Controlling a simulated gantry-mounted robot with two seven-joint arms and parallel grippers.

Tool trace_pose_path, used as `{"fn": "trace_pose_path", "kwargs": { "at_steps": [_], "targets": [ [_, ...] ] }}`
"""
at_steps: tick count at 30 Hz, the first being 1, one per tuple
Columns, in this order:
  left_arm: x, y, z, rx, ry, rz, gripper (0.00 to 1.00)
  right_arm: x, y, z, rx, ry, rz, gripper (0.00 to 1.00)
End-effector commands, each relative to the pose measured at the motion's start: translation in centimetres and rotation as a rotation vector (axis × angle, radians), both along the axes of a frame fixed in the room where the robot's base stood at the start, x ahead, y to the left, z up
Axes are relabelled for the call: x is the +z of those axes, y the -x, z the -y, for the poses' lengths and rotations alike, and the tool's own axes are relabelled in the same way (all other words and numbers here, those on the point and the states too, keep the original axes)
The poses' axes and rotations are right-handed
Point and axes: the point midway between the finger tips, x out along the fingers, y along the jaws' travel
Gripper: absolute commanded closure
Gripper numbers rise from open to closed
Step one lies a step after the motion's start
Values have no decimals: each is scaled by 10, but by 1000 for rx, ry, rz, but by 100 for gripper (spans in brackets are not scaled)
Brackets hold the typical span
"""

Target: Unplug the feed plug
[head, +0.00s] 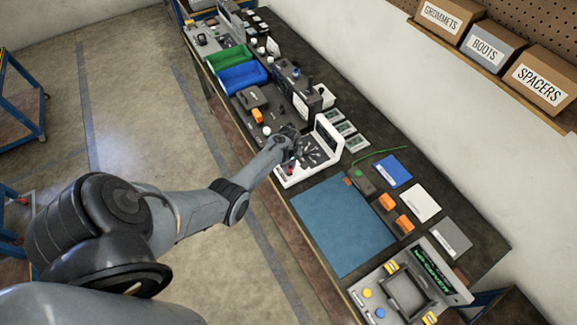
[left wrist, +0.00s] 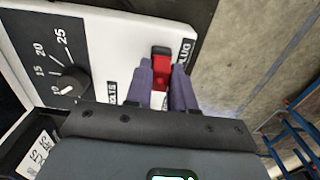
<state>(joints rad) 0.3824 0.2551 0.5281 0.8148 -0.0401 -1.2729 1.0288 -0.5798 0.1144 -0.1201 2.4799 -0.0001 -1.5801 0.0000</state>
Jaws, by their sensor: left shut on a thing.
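My left gripper (head: 292,143) reaches over the near left part of a white-framed device with a dark panel (head: 319,157). In the left wrist view, its two purple fingers (left wrist: 161,78) are shut on a small red piece with a black end (left wrist: 161,68). This piece is at the white panel (left wrist: 115,38), between two dark printed labels. I cannot tell whether it is the feed plug or whether it is still seated. A black dial (left wrist: 70,86) with numbers is beside it. My right gripper is not in view.
A blue mat (head: 342,225) lies in front of the device. A dark box with a green cable (head: 380,157), orange blocks (head: 387,202) and a yellow-buttoned console (head: 410,290) are nearby. Green and blue bins (head: 243,76) stand farther back. Labelled boxes (head: 490,48) sit on a wall shelf.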

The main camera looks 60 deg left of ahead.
Motion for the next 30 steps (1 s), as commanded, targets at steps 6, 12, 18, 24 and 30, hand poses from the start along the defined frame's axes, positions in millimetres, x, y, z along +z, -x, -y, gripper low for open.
{"fn": "trace_pose_path", "kwargs": {
  "at_steps": [6,12,18,24,30],
  "targets": [
    [-6,0,0,0,0,0,100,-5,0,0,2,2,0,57],
    [-5,0,0,0,0,0,51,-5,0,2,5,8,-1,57],
    [-5,0,0,0,0,0,47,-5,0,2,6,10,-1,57],
    [-2,0,0,0,0,0,47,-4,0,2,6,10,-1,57],
    [18,0,1,0,0,1,47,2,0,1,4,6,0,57]
  ]
}}
